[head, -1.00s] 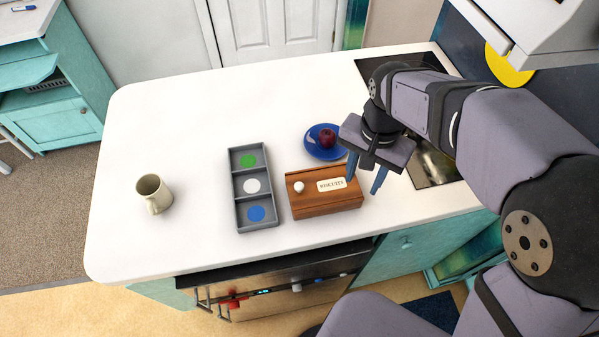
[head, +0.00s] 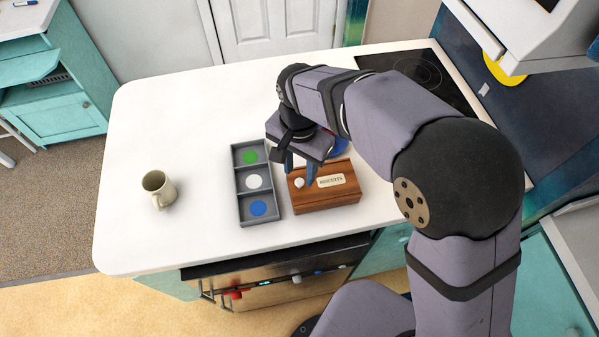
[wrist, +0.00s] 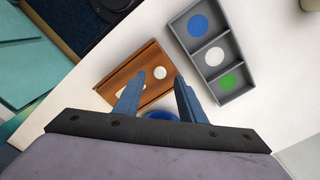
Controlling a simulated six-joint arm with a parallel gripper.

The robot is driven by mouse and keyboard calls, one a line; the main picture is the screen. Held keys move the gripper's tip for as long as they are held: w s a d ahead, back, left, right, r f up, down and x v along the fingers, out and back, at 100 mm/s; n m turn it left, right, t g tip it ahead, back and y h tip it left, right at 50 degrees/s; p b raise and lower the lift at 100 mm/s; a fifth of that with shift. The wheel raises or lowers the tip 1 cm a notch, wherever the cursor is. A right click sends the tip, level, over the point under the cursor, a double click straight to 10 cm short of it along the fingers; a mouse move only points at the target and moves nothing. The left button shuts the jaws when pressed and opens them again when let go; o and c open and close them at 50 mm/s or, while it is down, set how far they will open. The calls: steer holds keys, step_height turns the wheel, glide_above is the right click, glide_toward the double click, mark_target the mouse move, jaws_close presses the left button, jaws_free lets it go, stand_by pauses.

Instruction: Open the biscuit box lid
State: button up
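The wooden biscuit box (head: 325,198) sits on the white counter with its lid shut. The lid carries a cream "BISCUITS" label (head: 331,181) and a round white knob (head: 299,183) near its left end. My gripper (head: 299,178) is above the box's left part, its blue fingers pointing down and standing apart with the knob close by. In the wrist view my gripper (wrist: 164,88) is open, and the knob (wrist: 160,72) shows beyond and between the fingertips. Whether the fingers touch the lid is hard to tell. The label is partly hidden there by a finger.
A grey tray (head: 238,204) with green, white and blue discs stands just left of the box. A blue plate (head: 340,147) is mostly hidden behind my arm. A cream mug (head: 158,188) stands farther left.

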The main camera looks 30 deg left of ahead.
mark_target(299, 181)
steer(key=shift+f+p, duration=0.4)
steer(key=shift+f, duration=1.3)
steer(key=shift+c, duration=0.6)
jaws_close()
steer(key=w+d, duration=0.9)
steer(key=shift+w+d, duration=0.15)
steer(key=shift+w, duration=0.05)
steer(key=shift+o, duration=0.6)
jaws_free()
steer(key=shift+r, duration=0.1)
